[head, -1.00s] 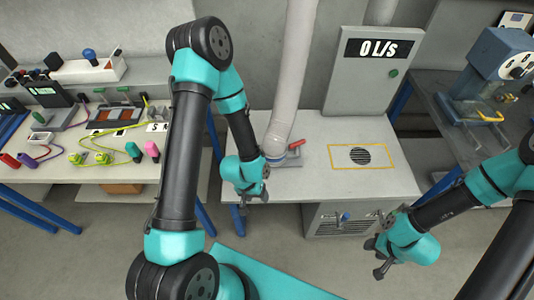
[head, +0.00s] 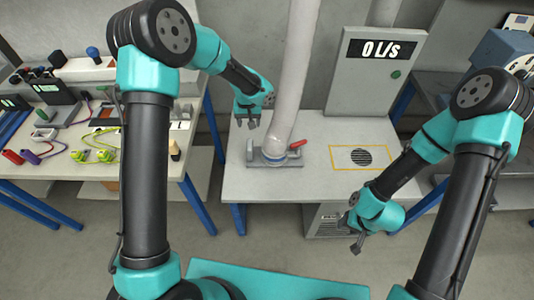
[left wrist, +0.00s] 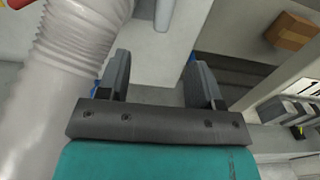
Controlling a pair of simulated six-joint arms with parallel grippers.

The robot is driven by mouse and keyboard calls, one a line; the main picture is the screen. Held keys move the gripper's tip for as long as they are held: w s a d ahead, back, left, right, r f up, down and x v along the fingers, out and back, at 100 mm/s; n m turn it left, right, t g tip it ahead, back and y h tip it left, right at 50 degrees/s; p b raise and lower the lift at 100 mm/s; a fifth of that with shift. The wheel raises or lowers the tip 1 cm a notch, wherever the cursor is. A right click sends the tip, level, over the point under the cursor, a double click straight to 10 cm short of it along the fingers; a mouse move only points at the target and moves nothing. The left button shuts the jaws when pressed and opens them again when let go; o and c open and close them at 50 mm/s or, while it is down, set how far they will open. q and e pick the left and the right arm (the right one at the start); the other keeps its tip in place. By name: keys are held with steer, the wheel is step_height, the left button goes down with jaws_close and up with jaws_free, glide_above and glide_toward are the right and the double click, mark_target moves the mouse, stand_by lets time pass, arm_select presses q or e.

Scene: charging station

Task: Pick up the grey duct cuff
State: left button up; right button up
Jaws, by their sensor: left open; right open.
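The pale grey ribbed duct (head: 291,95) hangs down to the workbench. Its lower end, the grey duct cuff (head: 274,151), meets a blue ring in a grey holder (head: 257,160) with a red lever (head: 298,145). My left gripper (head: 247,123) is open and empty, left of the duct and apart from it. In the left wrist view, the duct (left wrist: 65,75) runs down the left side, outside the open jaws (left wrist: 158,85); I cannot make out the cuff clearly there. My right gripper (head: 350,240) is open and empty in front of the bench's front edge.
A yellow rectangle surrounds a round vent (head: 361,157) to the right. A cluttered table (head: 70,170) stands left and a blue machine (head: 500,60) right. The bench's front left is clear.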

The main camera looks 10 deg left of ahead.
mark_target(251, 145)
arm_select(q)
step_height(251, 145, down, 12)
steer(key=shift+f, duration=0.15)
stand_by(0.5)
steer(key=shift+a+f, duration=0.2)
steer(key=shift+f, duration=1.15)
steer(key=shift+a+f, duration=0.2)
steer(key=shift+f, duration=1.1)
steer(key=shift+w, duration=0.1)
jaws_close()
